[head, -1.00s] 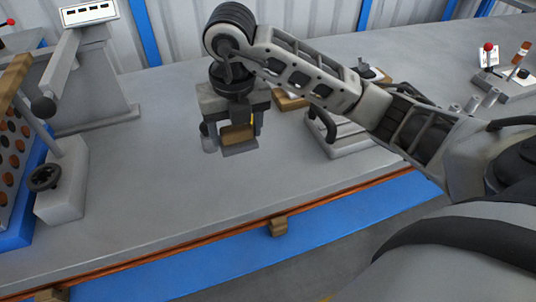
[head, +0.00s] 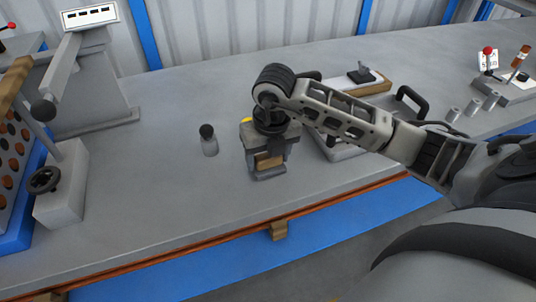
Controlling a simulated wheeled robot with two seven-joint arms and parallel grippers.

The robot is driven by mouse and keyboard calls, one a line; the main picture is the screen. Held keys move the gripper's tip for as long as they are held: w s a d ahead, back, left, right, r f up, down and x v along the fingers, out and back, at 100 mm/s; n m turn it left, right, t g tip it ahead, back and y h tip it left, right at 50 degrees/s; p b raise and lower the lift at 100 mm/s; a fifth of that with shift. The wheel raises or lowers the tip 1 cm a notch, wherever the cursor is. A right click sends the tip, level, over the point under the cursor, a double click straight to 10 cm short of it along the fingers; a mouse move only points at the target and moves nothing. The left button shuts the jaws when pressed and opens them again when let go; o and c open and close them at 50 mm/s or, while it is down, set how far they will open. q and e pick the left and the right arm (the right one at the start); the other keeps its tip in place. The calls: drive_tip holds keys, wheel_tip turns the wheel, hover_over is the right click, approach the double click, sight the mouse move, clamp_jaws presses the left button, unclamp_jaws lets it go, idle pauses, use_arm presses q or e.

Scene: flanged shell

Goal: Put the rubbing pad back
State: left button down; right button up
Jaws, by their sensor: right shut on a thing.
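The gripper points down over the grey bench, left of a grey tray-like fixture with a black handle (head: 411,101). The fingers hide part of the pad, and I cannot tell whether it touches the bench. My left gripper is not in view.
A small grey cylinder with a black knob (head: 208,142) stands left of my right gripper. A wooden-edged base with a black part (head: 362,76) lies behind my forearm. A lever machine (head: 75,85) and handwheel box (head: 62,190) stand left. Bench (head: 150,215) is clear in front.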

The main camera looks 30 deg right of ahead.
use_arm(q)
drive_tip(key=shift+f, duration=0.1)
use_arm(e)
drive_tip(key=shift+f, duration=0.2)
drive_tip(key=o, duration=1)
drive_tip(key=shift+c, duration=0.2)
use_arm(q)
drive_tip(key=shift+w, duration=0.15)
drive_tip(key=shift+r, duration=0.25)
use_arm(e)
drive_tip(key=shift+r, duration=0.25)
use_arm(q)
drive_tip(key=shift+p, duration=0.3)
use_arm(e)
wheel_tip(320, 180, up, 12)
drive_tip(key=s, duration=0.1)
drive_tip(key=shift+s, duration=0.25)
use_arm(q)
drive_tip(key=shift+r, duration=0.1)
use_arm(e)
drive_tip(key=shift+a+f, duration=0.1)
drive_tip(key=shift+f, duration=0.05)
